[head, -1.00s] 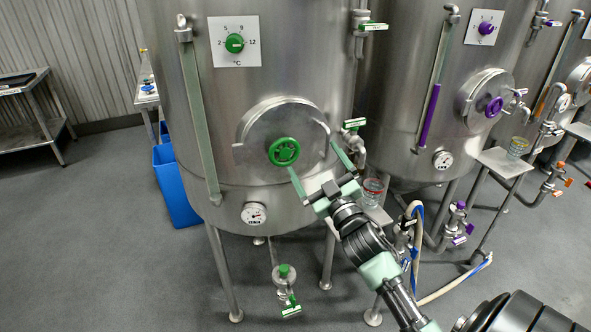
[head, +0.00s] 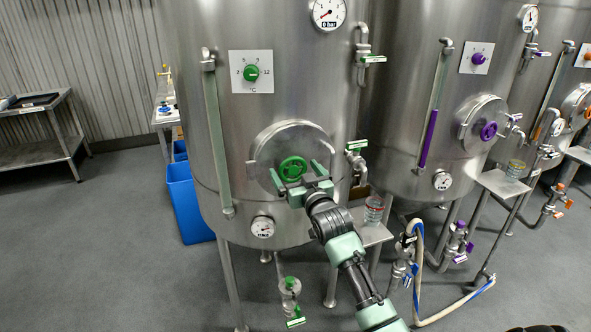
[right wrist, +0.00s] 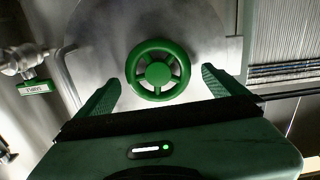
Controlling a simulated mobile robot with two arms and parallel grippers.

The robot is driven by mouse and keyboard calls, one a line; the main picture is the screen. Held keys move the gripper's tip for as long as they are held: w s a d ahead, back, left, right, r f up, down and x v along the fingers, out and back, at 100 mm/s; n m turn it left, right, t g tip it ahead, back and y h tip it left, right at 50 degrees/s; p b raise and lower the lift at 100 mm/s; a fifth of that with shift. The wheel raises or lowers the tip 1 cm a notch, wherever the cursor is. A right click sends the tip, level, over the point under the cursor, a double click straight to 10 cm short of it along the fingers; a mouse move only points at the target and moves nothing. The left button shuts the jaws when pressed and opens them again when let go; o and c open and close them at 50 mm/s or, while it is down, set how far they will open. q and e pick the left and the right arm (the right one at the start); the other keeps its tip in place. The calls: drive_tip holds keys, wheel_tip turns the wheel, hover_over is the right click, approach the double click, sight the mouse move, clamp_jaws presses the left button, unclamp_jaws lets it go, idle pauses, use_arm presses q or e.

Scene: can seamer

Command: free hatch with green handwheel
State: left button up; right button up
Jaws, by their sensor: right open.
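The green handwheel (head: 293,169) sits at the middle of the round steel hatch (head: 262,152) on the front of the nearest tank. The hatch lies flat against the tank wall. My right gripper (head: 299,176) is open just in front of the handwheel, its fingers pointing at the hatch. In the right wrist view the handwheel (right wrist: 158,70) shows ahead of and between the two spread fingertips (right wrist: 161,80), and I see no contact. The hatch (right wrist: 205,25) fills the background there. My left gripper is not in view.
A sample valve with a green tag (head: 357,146) is right of the hatch, above a small shelf (head: 376,235) with a glass. A dial gauge (head: 263,227) sits below the hatch. A blue bin (head: 187,205) stands left of the tank. The purple-marked tank (head: 420,110) is to the right.

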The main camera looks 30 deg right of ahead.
drive_tip(key=shift+w+d+f, duration=0.1)
drive_tip(key=shift+w, duration=0.05)
drive_tip(key=c, duration=1.4)
drive_tip(key=shift+o, duration=0.2)
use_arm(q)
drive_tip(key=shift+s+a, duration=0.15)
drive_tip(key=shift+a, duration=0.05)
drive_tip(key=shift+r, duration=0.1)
use_arm(e)
drive_tip(key=shift+n, duration=1)
use_arm(q)
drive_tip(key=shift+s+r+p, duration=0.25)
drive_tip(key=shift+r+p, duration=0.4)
drive_tip(key=shift+p, duration=0.05)
use_arm(e)
drive_tip(key=n, duration=0.5)
drive_tip(key=shift+a+n, duration=0.2)
drive_tip(key=shift+n, duration=0.4)
